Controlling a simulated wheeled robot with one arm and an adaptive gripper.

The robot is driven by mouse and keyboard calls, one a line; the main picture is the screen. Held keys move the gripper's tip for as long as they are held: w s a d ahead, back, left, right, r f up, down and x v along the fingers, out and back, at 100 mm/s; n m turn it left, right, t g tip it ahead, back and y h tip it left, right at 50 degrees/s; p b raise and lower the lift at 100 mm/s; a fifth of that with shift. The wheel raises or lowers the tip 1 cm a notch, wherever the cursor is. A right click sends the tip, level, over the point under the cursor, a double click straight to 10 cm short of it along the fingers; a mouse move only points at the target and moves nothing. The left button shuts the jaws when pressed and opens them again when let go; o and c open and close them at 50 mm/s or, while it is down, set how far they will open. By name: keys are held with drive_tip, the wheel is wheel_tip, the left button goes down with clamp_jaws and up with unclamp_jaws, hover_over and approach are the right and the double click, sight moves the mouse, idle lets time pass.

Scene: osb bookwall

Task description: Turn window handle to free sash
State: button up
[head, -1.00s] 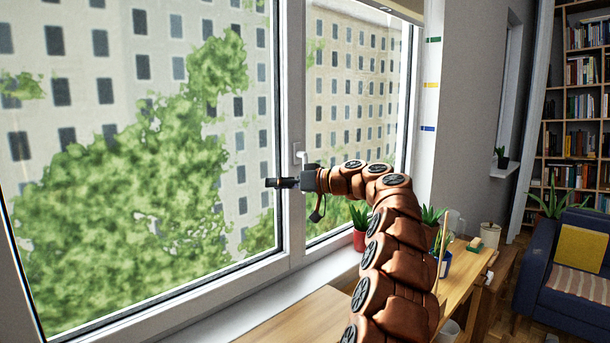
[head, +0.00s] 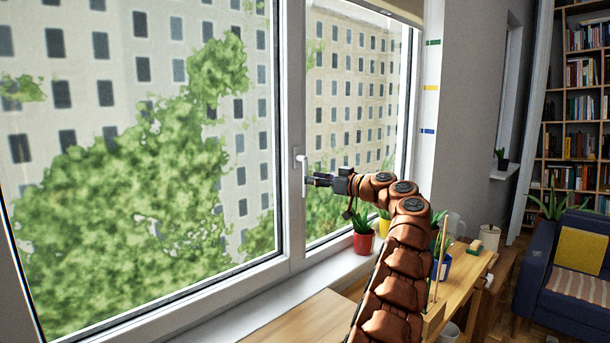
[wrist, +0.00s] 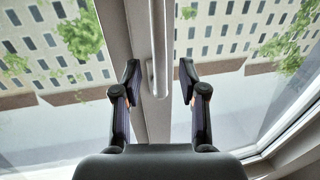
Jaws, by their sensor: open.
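The white window handle (head: 304,170) hangs pointing down on the upright frame between the two panes. In the wrist view the handle (wrist: 159,60) runs down the middle, between the two fingers of my gripper (wrist: 159,88). The fingers are open, with a gap on both sides of the handle, and do not appear to touch it. In the head view my gripper (head: 312,180) is at the lower part of the handle, coming from the right. The window sash (head: 288,130) looks closed in its frame.
A red plant pot (head: 362,241) and a yellow pot (head: 384,227) stand on the windowsill (head: 255,310) below my arm. A wooden desk (head: 300,318) runs beneath the sill. A blue sofa (head: 567,295) and a bookshelf (head: 582,105) are at the right.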

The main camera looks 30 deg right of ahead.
drive_tip(key=x, duration=0.1)
drive_tip(key=p+x, duration=0.1)
drive_tip(key=x, duration=0.1)
drive_tip(key=shift+w+a+r, duration=0.15)
drive_tip(key=shift+w+r, duration=0.05)
drive_tip(key=shift+w, duration=0.1)
drive_tip(key=shift+w+a+f, duration=0.1)
drive_tip(key=shift+w+f, duration=0.05)
drive_tip(key=shift+w, duration=0.15)
clamp_jaws()
